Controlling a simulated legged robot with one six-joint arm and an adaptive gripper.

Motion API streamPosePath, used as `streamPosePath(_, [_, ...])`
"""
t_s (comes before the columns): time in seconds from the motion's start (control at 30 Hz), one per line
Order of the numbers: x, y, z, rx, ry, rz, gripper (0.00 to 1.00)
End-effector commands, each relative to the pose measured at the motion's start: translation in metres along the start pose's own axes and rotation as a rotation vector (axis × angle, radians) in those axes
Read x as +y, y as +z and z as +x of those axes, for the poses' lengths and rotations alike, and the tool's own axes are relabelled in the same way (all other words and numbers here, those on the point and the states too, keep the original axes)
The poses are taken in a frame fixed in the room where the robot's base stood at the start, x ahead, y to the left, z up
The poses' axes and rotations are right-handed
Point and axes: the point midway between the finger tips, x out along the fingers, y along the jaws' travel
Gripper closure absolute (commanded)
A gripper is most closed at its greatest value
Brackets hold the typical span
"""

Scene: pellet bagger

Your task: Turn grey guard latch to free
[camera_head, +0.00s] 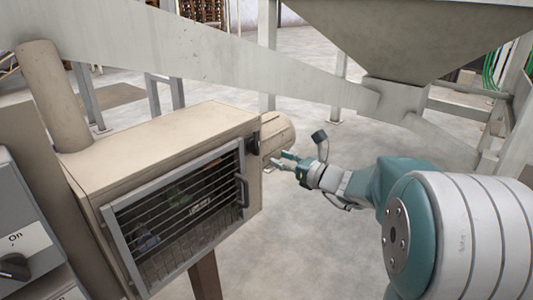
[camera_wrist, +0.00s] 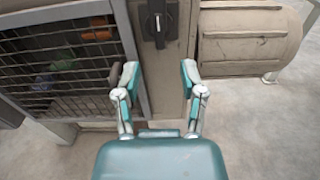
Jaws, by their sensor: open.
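The guard latch (camera_wrist: 158,26) is a dark grey rotary knob on a beige panel, at the top middle of the wrist view, with its grip bar close to upright. In the head view it shows edge-on as a dark shape (camera_head: 255,143) at the right end of the machine box. The barred guard door (camera_head: 180,208) is closed over the box front; it also shows in the wrist view (camera_wrist: 70,62). My gripper (camera_wrist: 160,72) is open and empty, its fingers spread below the latch in the picture and apart from it. The head view shows it (camera_head: 279,159) right of the box.
A dark door handle (camera_wrist: 115,74) sits close by my left finger. A beige cylinder (camera_wrist: 250,38) sticks out right of the latch. A hopper (camera_head: 415,35) and sloping beam (camera_head: 200,50) hang above. A switch panel (camera_head: 20,230) stands left. Bare floor lies beneath the arm.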

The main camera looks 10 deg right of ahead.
Motion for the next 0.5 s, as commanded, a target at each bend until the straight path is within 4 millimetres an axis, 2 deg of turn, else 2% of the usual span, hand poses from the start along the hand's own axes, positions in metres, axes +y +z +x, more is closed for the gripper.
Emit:
streamPosePath(0.03, [-0.001,0.000,-0.012,0.001,-0.005,0.000,0.47])
streamPosePath(0.2, [-0.001,-0.001,-0.038,0.001,-0.002,0.000,0.47])
streamPosePath(0.33, [0.000,-0.002,-0.047,0.002,-0.001,0.001,0.47])
streamPosePath(0.5, [0.000,-0.002,-0.048,0.002,0.001,0.001,0.47])
